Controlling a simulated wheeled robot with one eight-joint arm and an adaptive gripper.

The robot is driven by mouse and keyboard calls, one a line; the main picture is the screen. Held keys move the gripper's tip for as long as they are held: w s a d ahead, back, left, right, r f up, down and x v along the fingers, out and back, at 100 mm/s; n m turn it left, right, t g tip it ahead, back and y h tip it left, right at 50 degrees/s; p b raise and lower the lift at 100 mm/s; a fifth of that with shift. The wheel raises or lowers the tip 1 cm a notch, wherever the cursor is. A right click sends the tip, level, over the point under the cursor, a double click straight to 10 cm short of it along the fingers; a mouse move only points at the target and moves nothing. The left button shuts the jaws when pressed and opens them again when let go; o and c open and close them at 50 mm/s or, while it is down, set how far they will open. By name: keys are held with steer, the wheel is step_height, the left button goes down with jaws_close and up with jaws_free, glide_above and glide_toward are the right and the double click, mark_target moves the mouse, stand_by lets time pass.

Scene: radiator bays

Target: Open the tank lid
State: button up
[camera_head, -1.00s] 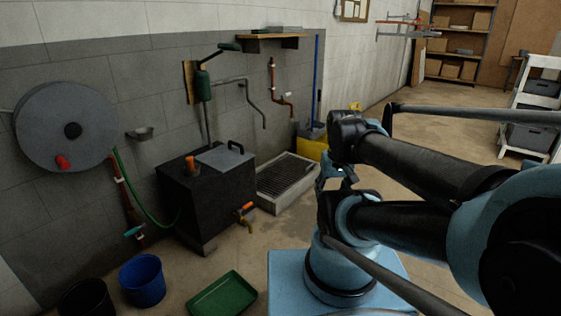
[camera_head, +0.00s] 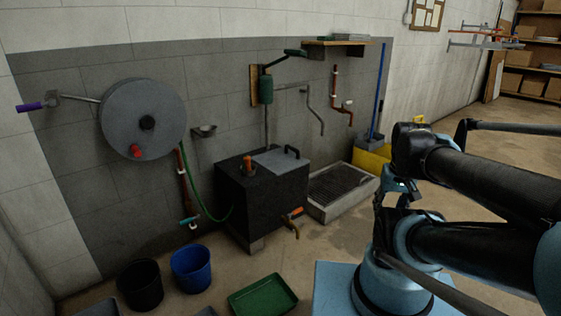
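The tank (camera_head: 262,200) is a dark, box-shaped vessel standing by the wall in the middle of the view. Its grey flat lid (camera_head: 274,161) lies on the right part of the top and looks shut. A black arched handle (camera_head: 292,152) stands on the lid. An orange-brown fitting (camera_head: 247,163) rises from the top, left of the lid. My folded arm is at the right, well apart from the tank. I cannot make out my gripper's fingers among the small parts beside the arm's joints, so its opening does not show.
A tap with an orange handle (camera_head: 294,212) sticks out from the tank's front. A grated basin (camera_head: 339,191) stands right of it. A green tray (camera_head: 262,296), a blue bucket (camera_head: 190,269) and a black bucket (camera_head: 140,285) are on the floor in front. A wall-mounted round drum (camera_head: 143,119) hangs left.

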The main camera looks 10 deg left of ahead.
steer(key=w+a+r+n, duration=0.1)
steer(key=w+a+r, duration=0.1)
steer(key=w+r, duration=0.5)
steer(key=w+a+r+n+t, duration=0.1)
steer(key=w+a+r+n, duration=0.15)
steer(key=w, duration=0.95)
steer(key=w+a+r+n, duration=0.1)
steer(key=w+a+r, duration=0.2)
steer(key=w+r, duration=0.45)
steer(key=n+t+y, duration=0.1)
steer(key=n+y, duration=0.1)
steer(key=n, duration=0.4)
glide_above(293, 148)
steer(key=s+d, duration=0.3)
steer(key=s, duration=0.4)
step_height(293, 148, down, 19)
steer(key=x, duration=1.2)
steer(key=w+x, duration=0.1)
steer(key=x, duration=0.5)
steer(key=shift+d+r, duration=0.15)
steer(key=shift+r, duration=0.05)
jaws_close()
